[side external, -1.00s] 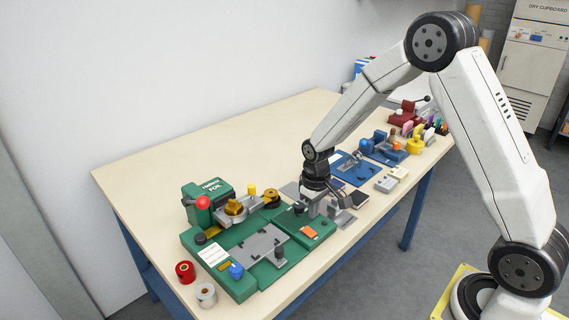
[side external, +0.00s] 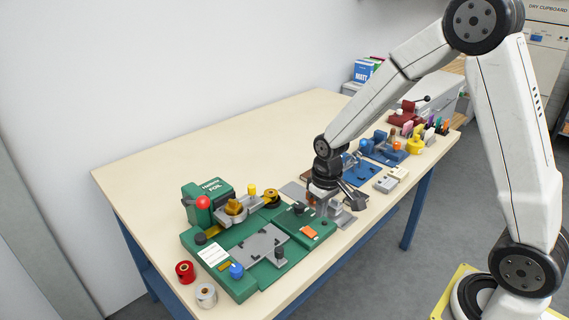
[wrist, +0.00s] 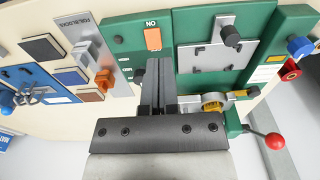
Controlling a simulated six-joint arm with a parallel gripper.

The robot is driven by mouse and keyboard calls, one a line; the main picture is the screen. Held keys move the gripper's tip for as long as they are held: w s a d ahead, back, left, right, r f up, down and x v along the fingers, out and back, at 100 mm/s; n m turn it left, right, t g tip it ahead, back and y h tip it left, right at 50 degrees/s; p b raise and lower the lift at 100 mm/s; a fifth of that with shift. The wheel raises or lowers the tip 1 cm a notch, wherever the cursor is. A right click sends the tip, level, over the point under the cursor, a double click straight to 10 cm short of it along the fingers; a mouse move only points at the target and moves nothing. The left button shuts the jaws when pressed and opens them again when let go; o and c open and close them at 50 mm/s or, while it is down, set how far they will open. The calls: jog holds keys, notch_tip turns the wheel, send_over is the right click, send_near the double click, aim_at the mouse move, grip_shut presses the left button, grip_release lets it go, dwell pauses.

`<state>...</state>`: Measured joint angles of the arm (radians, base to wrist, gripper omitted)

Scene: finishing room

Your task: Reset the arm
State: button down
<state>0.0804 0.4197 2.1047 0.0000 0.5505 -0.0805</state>
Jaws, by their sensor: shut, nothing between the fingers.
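My gripper (side external: 330,202) is above the bench just right of the green foil machine (side external: 205,245) in the side view. In the wrist view my gripper's fingers (wrist: 158,62) are together with nothing between them, in front of the machine's green plate. The machine has a red ball knob (side external: 203,202), a grey plate (side external: 258,242) and an orange block (side external: 309,232). Whether the fingertips touch anything below cannot be told.
A grey board (wrist: 88,35) with small blocks lies beside the machine. A blue fixture (side external: 360,173), a grey box (side external: 385,184) and a yellow tool (side external: 416,143) stand further right. Red (side external: 186,272) and silver (side external: 206,294) rolls sit at the front left. The bench's (side external: 150,180) back left is bare.

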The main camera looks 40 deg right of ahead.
jog(key=s+a+r+t, duration=0.1)
jog(key=s, duration=0.4)
jog(key=s+a+r, duration=0.2)
jog(key=s, duration=0.3)
jog(key=shift+s+r+t, duration=0.25)
jog(key=shift+s+t, duration=0.1)
jog(key=shift+t, duration=0.05)
dwell(0.4)
